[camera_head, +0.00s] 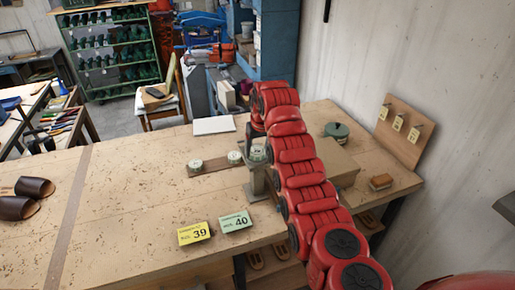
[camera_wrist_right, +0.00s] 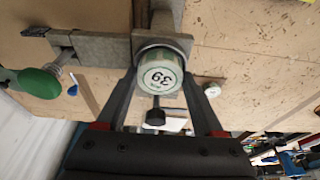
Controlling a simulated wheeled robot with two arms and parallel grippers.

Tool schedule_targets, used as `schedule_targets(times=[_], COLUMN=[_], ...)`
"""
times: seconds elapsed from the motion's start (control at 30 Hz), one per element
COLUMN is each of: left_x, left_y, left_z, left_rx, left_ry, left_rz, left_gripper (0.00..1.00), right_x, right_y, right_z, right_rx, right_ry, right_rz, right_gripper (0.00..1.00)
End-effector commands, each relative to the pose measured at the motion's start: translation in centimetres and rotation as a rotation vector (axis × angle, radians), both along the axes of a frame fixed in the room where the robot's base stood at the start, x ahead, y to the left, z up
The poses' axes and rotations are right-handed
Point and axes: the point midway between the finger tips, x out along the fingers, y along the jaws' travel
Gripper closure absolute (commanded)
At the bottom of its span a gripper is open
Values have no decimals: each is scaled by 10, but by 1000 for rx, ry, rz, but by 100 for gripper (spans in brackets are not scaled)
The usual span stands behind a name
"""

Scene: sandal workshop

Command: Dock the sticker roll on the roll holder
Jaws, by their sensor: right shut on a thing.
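My right gripper (camera_head: 257,150) reaches the far middle of the workbench in the head view. In the right wrist view the gripper (camera_wrist_right: 160,98) has its fingers on both sides of a pale green sticker roll (camera_wrist_right: 160,78) marked 39, and is shut on it. The roll's printed face is toward the wrist camera. A grey metal post (camera_wrist_right: 163,22) with a flat plate is directly behind the roll; I cannot tell whether they touch. The post (camera_head: 257,186) also shows below the gripper in the head view. My left gripper is not in view.
Two round rolls (camera_head: 195,165) (camera_head: 234,157) sit on a wooden strip (camera_head: 215,169) left of the gripper. Yellow 39 (camera_head: 194,233) and green 40 (camera_head: 236,222) cards lie near the front edge. Brown sandals (camera_head: 27,195) lie left. A hook board (camera_head: 403,128) is on the right wall.

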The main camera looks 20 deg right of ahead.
Motion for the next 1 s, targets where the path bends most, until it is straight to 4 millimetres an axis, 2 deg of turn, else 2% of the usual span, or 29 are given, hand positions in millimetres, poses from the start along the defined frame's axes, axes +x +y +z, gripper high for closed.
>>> schedule_targets(times=[0.3,0.33,0.37,0.67,1.0], left_x=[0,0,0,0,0], left_y=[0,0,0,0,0], left_z=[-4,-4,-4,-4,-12], left_rx=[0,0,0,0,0], left_ry=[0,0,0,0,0], left_rz=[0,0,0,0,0], left_gripper=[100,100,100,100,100], right_x=[0,0,0,0,-7], right_y=[0,0,0,-1,-1], right_z=[-7,-6,-6,-5,19], right_rx=[0,0,0,-1,-1], right_ry=[0,0,0,-1,-2], right_rz=[0,0,0,-2,0], right_gripper=[86,26,20,18,18])
